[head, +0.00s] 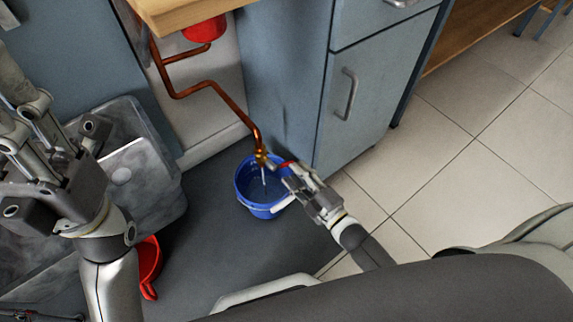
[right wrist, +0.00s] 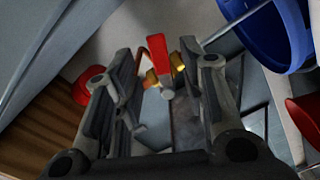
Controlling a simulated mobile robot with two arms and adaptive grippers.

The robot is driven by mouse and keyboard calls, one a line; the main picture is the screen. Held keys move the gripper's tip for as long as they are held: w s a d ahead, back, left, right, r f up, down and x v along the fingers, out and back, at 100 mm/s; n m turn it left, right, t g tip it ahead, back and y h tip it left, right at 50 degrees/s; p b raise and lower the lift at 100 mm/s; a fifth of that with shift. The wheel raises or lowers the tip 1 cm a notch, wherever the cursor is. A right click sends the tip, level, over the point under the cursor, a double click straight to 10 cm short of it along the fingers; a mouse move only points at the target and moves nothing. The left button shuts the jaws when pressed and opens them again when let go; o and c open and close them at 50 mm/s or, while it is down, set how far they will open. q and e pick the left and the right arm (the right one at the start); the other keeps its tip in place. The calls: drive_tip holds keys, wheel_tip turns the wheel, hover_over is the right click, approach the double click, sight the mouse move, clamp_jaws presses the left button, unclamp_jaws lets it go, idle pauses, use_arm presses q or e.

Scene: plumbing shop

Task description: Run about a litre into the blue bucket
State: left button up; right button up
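The blue bucket (head: 244,186) stands on the grey mat below the brass tap (head: 262,156) at the end of a copper pipe. A thin pale stream falls from the tap into the bucket, and there is water inside. My right gripper (head: 291,177) is beside the tap, over the bucket's right side. In the right wrist view the tap's red lever (right wrist: 157,62) stands between the fingers of my right gripper (right wrist: 168,75), with gaps on both sides. My left gripper (head: 30,125) is at the left, away from the bucket; its finger opening is unclear.
A blue-grey cabinet (head: 365,105) stands just behind and right of the bucket. A grey basin (head: 165,180) leans at the left, near a red container (head: 149,262) on the floor. A wooden worktop (head: 185,12) overhangs the pipe. Tiled floor (head: 460,190) is clear at the right.

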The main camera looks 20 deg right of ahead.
sight(287, 165)
drive_tip(key=b+x, duration=0.1)
drive_tip(key=x, duration=0.4)
clamp_jaws()
idle(0.3)
